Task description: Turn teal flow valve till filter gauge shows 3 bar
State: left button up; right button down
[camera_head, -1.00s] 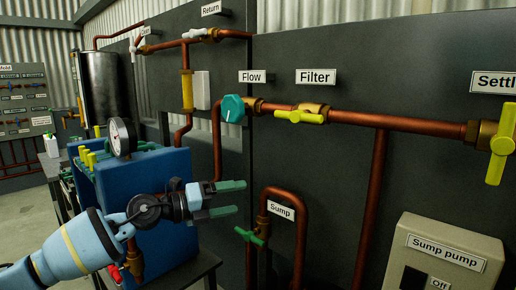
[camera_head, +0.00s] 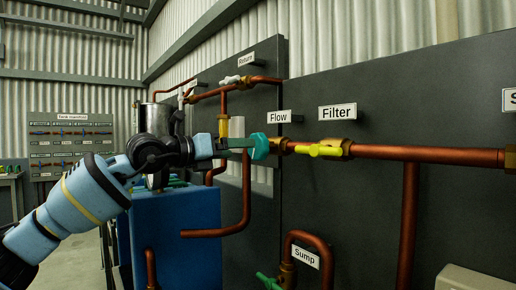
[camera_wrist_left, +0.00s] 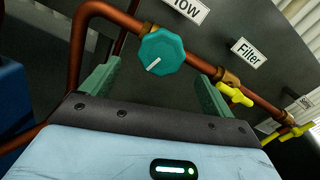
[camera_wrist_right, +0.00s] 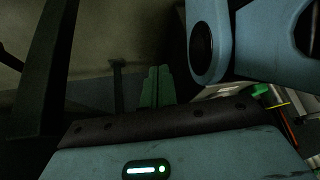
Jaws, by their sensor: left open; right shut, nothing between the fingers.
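The teal flow valve knob (camera_head: 259,146) sits on the copper pipe under the "Flow" label (camera_head: 279,117), seen nearly edge-on in the head view. In the left wrist view the teal knob (camera_wrist_left: 165,48) faces me, its white mark pointing lower left. My left gripper (camera_head: 241,144) is open at the knob, its fingers on either side; whether they touch it I cannot tell. The filter gauge's dial is not readable; my left arm covers the area above the blue unit (camera_head: 175,228). My right gripper (camera_wrist_right: 157,86) is shut and empty, away from the valve.
A yellow-handled valve (camera_head: 325,151) sits just right of the knob, under the "Filter" label (camera_head: 337,111). A green-handled sump valve (camera_head: 268,281) is below. A copper pipe (camera_head: 245,195) runs below the knob. Dark panels stand close behind; open floor lies at left.

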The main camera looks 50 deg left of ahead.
aim_at(257, 148)
pick_arm(q)
jog(key=shift+w+d+p, duration=0.2)
jog(key=shift+w+p, duration=1.7)
jog(key=shift+p, duration=1.15)
jog(key=shift+w+d+p, duration=0.2)
jog(key=shift+w+p, duration=1.65)
jog(key=shift+p, duration=1.2)
jog(key=c, duration=1)
